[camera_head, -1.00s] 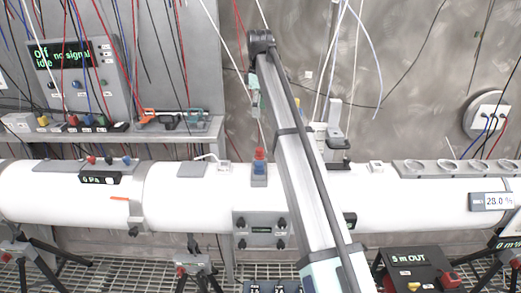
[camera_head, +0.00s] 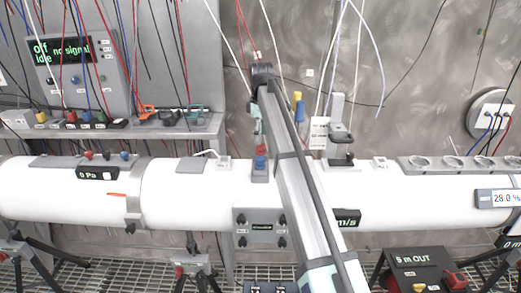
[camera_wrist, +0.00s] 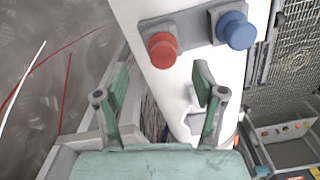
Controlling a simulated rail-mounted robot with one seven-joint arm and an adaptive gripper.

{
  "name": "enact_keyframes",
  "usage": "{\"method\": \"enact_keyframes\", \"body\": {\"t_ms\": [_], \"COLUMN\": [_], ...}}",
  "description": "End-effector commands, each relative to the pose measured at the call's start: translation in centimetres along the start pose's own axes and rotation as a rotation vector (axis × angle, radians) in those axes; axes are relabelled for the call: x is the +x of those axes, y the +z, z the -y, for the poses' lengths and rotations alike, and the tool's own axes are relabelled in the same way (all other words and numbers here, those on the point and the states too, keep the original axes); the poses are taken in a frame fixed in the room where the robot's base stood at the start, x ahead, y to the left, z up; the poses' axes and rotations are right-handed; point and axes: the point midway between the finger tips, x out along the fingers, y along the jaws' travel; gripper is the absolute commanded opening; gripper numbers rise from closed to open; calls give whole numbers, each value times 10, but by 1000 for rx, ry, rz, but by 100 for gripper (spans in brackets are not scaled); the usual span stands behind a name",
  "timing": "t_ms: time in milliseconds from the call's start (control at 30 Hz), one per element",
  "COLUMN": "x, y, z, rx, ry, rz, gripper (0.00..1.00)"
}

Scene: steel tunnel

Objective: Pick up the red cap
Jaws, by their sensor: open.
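The red cap (camera_wrist: 162,49) sits on a grey mount on the white pipe in the wrist view, left of a blue cap (camera_wrist: 235,30). In the head view the red cap (camera_head: 260,149) stands at mid-pipe with the blue cap (camera_head: 260,162) just in front. My gripper (camera_wrist: 162,82) is open and empty, with its teal fingers apart; the red cap appears beyond the gap between them. In the head view my gripper (camera_head: 256,127) is above the red cap, partly hidden by my arm.
The white pipe (camera_head: 190,210) crosses the scene. A shelf (camera_head: 120,131) with coloured plugs and tools is at the back left. A clamp-like fixture (camera_head: 339,140) stands right of my arm. Wires hang along the back wall. A dark box (camera_head: 418,272) is at front right.

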Motion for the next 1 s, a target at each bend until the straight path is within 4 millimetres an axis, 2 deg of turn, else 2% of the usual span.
{"method": "enact_keyframes", "body": {"t_ms": [167,400,500,733,900,1000], "x": [10,41,49,51,51,51], "y": [1,1,0,0,0,0], "z": [3,5,5,4,4,4], "rx": [0,0,0,0,0,0], "ry": [-1,-2,0,1,1,0], "rz": [0,1,0,0,0,0], "gripper": [69,69,69,69,10,10]}}
